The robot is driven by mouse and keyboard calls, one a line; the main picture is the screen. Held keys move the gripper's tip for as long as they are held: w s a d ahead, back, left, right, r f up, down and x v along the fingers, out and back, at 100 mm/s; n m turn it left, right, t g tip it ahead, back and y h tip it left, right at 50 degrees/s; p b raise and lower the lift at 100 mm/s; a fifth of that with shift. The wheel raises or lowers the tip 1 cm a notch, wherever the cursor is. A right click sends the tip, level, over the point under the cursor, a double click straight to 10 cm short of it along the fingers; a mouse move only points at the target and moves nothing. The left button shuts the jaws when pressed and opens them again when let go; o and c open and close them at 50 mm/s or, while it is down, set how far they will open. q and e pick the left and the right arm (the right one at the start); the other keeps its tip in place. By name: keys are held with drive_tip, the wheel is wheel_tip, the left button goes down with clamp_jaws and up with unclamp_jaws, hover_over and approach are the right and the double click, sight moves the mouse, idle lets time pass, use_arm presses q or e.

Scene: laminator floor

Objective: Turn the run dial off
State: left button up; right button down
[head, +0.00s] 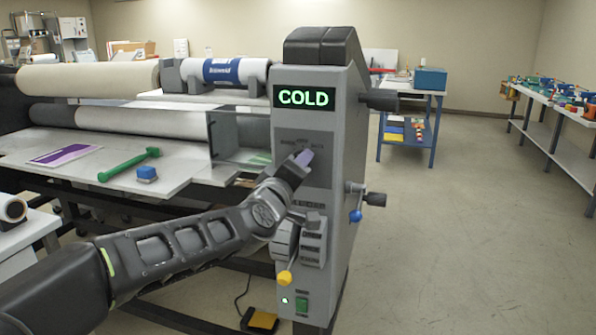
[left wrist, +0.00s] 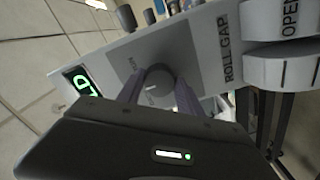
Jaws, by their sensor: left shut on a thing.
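The run dial (left wrist: 157,79) is a round grey knob with a white mark, on the light grey panel of the laminator (head: 325,205). My left gripper (left wrist: 157,95) has one finger on each side of the dial and is shut on it. In the head view my left gripper (head: 302,160) is at the panel below the green COLD display (head: 304,97), and it hides the dial there. The printed words around the dial are partly covered, so I cannot tell which setting the mark points to. My right gripper is not in view.
Below the dial are the roll gap control (head: 300,243), a yellow-knobbed lever (head: 285,278) and a green switch (head: 302,304). A green tool (head: 128,165) lies on the bed. The floor at right is clear.

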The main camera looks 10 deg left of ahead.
use_arm(q)
drive_tip(key=o, duration=1.4)
drive_tip(key=s, duration=0.7)
drive_tip(key=shift+s+a, duration=0.25)
drive_tip(key=shift+s, duration=0.15)
